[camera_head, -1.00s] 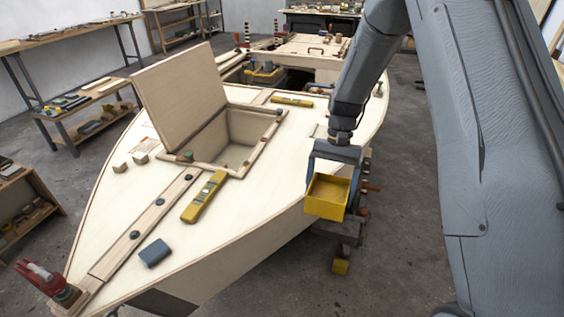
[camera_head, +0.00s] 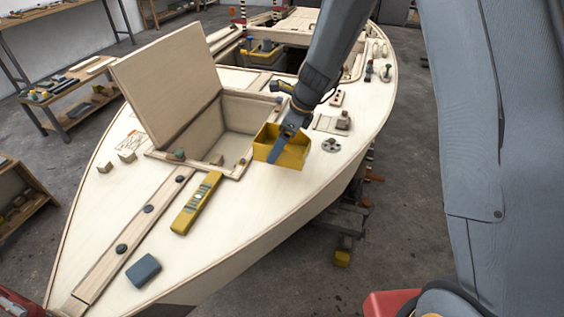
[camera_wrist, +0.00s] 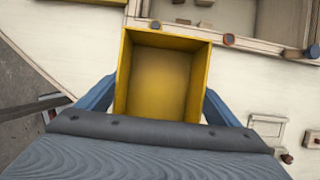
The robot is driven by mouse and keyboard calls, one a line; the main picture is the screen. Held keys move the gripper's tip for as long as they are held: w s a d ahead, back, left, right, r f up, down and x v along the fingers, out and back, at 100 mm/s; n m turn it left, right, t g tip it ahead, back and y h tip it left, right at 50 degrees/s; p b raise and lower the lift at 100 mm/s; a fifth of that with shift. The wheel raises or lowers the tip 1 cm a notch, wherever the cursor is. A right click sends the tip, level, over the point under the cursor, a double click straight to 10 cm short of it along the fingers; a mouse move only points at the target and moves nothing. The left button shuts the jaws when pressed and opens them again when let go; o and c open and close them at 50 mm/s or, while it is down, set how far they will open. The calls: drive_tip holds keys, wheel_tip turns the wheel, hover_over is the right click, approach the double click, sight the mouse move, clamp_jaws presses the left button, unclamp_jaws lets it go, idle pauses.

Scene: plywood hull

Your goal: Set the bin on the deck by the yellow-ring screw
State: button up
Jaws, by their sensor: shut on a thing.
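The yellow bin (camera_head: 292,156) is an open, empty box held over the deck (camera_head: 235,235), by the right corner of the open hatch. It also fills the middle of the wrist view (camera_wrist: 165,85), between the blue fingers of my gripper (camera_head: 284,143). My gripper is shut on the bin. I cannot tell whether the bin's underside touches the deck.
The raised hatch lid (camera_head: 170,80) stands left of the opening (camera_head: 220,130). A yellow level (camera_head: 197,203) and a blue block (camera_head: 143,270) lie on the front deck. A grey round fitting (camera_head: 331,145) sits right of the bin. Bare deck lies between the level and the hull edge.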

drive_tip(key=shift+f+p, duration=0.45)
drive_tip(key=shift+f, duration=3.15)
drive_tip(key=o, duration=1)
drive_tip(key=shift+f, duration=0.1)
drive_tip(key=b+v, duration=0.2)
drive_tip(key=v, duration=1)
drive_tip(key=s+d+r+n+h, duration=0.1)
drive_tip(key=s+d+n, duration=0.3)
drive_tip(key=s+n, duration=0.3)
drive_tip(key=s+d+r+n+h, duration=0.1)
drive_tip(key=s+d+r+n, duration=0.1)
drive_tip(key=s+d+n, duration=0.3)
drive_tip(key=s+d+r+n+h, duration=0.1)
drive_tip(key=s+d+n+h, duration=0.1)
drive_tip(key=s+d+n, duration=0.3)
drive_tip(key=shift+s+r+n, duration=0.2)
drive_tip(key=shift+s+n, duration=1.85)
drive_tip(key=shift+n, duration=0.45)
